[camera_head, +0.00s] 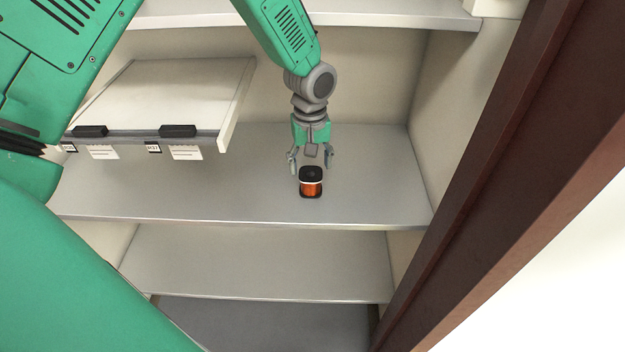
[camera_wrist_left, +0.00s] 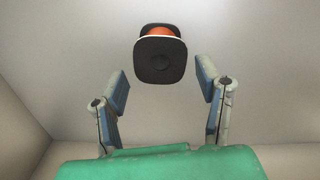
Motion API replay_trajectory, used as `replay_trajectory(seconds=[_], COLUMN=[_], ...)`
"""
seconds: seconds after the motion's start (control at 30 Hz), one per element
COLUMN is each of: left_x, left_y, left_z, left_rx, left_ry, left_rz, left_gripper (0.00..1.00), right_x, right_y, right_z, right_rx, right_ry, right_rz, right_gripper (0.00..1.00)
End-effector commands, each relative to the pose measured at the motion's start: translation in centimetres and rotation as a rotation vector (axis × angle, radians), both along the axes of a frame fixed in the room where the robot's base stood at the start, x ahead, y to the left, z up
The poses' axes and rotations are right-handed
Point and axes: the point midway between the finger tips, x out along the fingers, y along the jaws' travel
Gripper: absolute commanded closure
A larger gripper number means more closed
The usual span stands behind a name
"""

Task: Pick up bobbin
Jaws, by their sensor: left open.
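The bobbin (camera_head: 311,187) stands upright on the middle shelf near its front edge, with black flanges and an orange-copper winding. It also shows in the left wrist view (camera_wrist_left: 161,60), its black flange end facing the camera, just beyond and between the fingertips. My left gripper (camera_head: 311,160) is just behind the bobbin in the head view, its fingers spread and empty. The left wrist view shows both fingers (camera_wrist_left: 163,90) apart, with a clear gap between them. I cannot tell any contact with the bobbin. My right gripper is not in view.
The metal shelf (camera_head: 200,190) is bare around the bobbin. A box or drawer (camera_head: 165,95) with black clips and labels is at the left. An upper shelf (camera_head: 390,14) is above, lower shelves (camera_head: 260,262) below. A dark brown frame (camera_head: 480,190) borders the right.

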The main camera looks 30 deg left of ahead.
Motion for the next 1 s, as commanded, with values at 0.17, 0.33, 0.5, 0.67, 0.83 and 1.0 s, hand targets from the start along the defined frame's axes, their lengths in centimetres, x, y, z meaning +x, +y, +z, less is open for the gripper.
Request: replay_trajectory(seconds=[0.17,0.33,0.5,0.67,0.83,1.0], left_x=[-0.3,-0.3,-0.2,-0.2,-0.2,-0.2], left_y=[0.0,0.0,0.0,0.0,0.0,0.0], left_z=[-2.8,-4.7,-4.9,-4.9,-4.9,-4.9], left_rx=[-0.001,-0.001,-0.001,-0.001,-0.001,-0.001], left_ry=[0.001,0.000,-0.002,-0.001,-0.001,-0.002], left_rz=[-0.001,-0.001,-0.001,-0.002,-0.002,-0.002], left_gripper=[0.41,0.41,0.41,0.59,1.00,1.00], right_x=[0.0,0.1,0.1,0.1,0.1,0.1], right_y=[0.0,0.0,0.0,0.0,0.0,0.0], right_z=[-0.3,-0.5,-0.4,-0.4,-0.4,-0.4], right_rx=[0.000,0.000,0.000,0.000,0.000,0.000], right_ry=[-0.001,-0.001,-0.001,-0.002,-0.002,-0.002], right_rz=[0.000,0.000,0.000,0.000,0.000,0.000], right_gripper=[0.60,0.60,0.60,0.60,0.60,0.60])
